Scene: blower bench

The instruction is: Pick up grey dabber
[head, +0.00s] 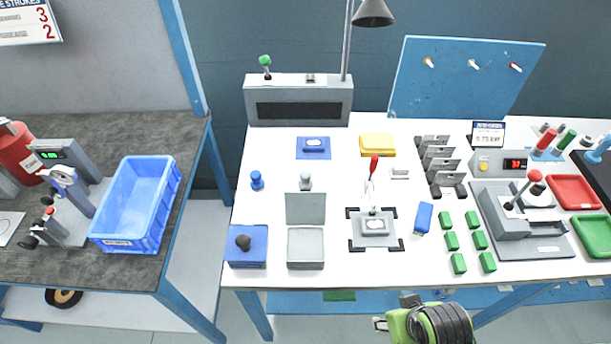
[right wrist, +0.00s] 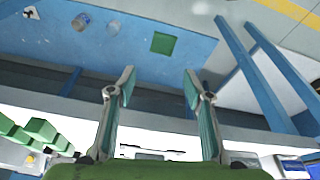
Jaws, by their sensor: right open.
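The grey dabber (head: 305,181) stands upright on the white bench, behind the open grey box and to the right of a blue dabber (head: 257,180). Nothing touches it. My right gripper (right wrist: 160,85) is open and empty in the right wrist view. In the head view my green right arm (head: 430,324) is at the bench's front edge, well right of and nearer than the dabber. The dabber cannot be made out in the right wrist view. My left gripper is not in view.
An open grey box (head: 306,246) and a blue box with a dark knob (head: 246,257) are in front of the dabbers. A fixture with a red-handled clamp (head: 373,168) is to the right, then green blocks (head: 451,240). A blue lower shelf (right wrist: 110,55) lies under the bench.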

